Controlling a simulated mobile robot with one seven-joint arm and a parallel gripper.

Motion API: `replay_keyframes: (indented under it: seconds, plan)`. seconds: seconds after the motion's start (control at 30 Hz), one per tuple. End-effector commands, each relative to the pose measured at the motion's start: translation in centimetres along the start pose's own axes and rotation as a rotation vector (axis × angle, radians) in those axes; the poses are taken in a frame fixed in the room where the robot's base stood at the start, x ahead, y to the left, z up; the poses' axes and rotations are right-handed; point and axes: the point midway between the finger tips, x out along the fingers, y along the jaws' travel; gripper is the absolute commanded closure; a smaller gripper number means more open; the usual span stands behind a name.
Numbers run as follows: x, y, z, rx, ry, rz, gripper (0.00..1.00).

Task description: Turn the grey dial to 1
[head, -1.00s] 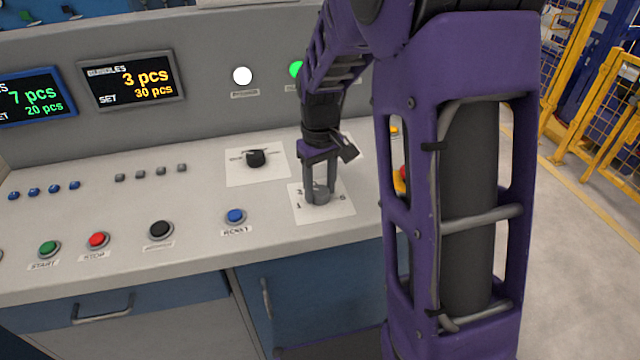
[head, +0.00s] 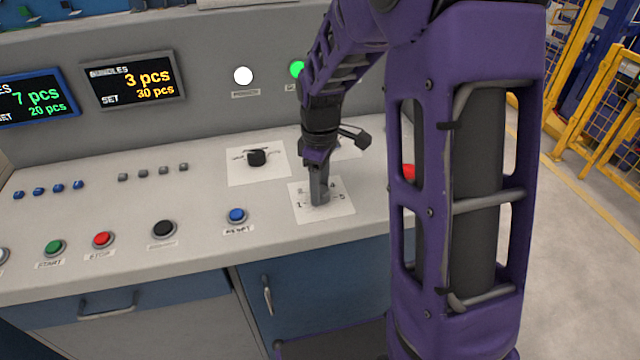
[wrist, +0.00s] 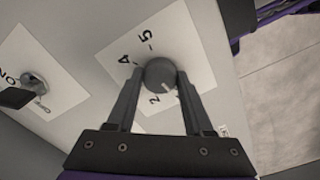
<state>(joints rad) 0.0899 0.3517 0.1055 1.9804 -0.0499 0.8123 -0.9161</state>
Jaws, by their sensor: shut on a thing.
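The grey dial (wrist: 160,74) sits on a white numbered card (wrist: 195,45) on the console. In the wrist view my gripper (wrist: 160,79) has one finger on each side of the dial, closed on it. A short white mark on the dial's edge points down in that view, near the 2; the figure to its right is partly hidden by a finger. In the head view my gripper (head: 319,196) points straight down onto the card (head: 338,209) and largely hides the dial.
A black knob (head: 257,157) on its own card is left of and behind my gripper. A blue reset button (head: 236,215) is to the left, with black, red and green buttons further left. A red button (head: 408,171) shows partly behind my arm.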

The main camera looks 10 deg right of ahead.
Motion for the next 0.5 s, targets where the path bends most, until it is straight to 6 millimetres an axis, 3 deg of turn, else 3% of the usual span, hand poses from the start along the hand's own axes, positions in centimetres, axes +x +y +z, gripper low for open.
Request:
replay_keyframes:
  seconds: [0.47,0.5]
  plan:
    - [-0.10,0.08,-0.06,-0.018,0.002,0.003,1.00]
    - [-0.10,0.08,-0.06,-0.018,0.001,0.003,0.46]
